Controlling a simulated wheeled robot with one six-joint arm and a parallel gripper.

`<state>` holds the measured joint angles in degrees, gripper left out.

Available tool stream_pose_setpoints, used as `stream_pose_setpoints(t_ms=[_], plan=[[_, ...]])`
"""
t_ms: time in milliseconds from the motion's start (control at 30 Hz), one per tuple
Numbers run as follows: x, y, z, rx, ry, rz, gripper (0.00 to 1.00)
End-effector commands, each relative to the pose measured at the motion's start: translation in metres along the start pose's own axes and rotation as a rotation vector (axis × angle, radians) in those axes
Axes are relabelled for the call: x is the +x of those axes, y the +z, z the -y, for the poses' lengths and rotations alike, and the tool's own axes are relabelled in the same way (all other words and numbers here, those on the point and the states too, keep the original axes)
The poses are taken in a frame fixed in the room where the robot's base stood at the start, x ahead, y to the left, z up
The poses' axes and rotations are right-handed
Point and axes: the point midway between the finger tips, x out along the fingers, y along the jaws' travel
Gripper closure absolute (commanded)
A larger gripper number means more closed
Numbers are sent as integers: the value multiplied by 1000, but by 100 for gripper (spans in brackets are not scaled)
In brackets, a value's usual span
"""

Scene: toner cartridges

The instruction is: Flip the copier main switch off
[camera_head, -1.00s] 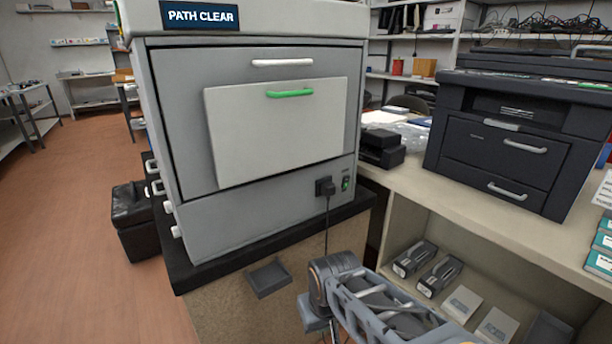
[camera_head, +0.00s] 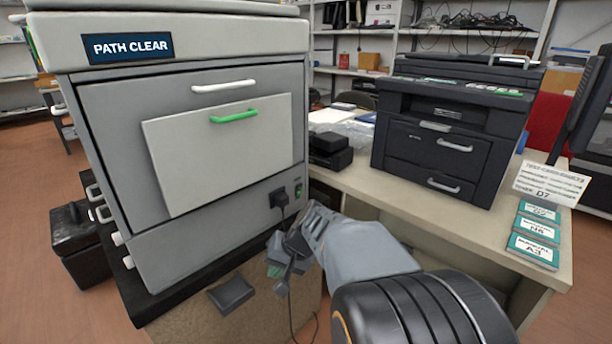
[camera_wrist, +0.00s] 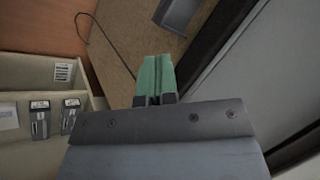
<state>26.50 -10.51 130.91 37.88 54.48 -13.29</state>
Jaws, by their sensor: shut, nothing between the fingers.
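The grey copier (camera_head: 190,232) stands on a black-topped stand at left, with a "PATH CLEAR" display (camera_head: 128,47). The switch's position is too small to read. My gripper (camera_head: 275,271) is just below and in front of the switch, apart from it, with its fingers pointing down. Its green fingertips also show in the wrist view (camera_wrist: 155,75), close together with nothing between them. The switch is not visible in the wrist view.
A cable (camera_wrist: 90,33) hangs from the plug down past my gripper. A dark tray (camera_head: 231,293) juts from the stand's front. A dark printer (camera_head: 440,130) and teal boxes (camera_head: 533,248) stand on the counter at right. Cartridges (camera_wrist: 70,116) lie on a shelf below.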

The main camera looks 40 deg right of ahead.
Motion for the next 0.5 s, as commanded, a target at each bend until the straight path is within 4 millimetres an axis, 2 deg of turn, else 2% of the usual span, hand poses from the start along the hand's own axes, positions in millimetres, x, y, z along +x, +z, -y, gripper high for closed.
stream_pose_setpoints(t_ms=[33,200,333,400,500], plan=[[-26,-30,-2,110,-72,-46,100],[-85,-111,-33,379,-315,-246,100],[-124,-151,-65,505,-435,-389,100],[-138,-164,-79,546,-476,-445,100],[-150,-174,-91,578,-510,-493,100]])
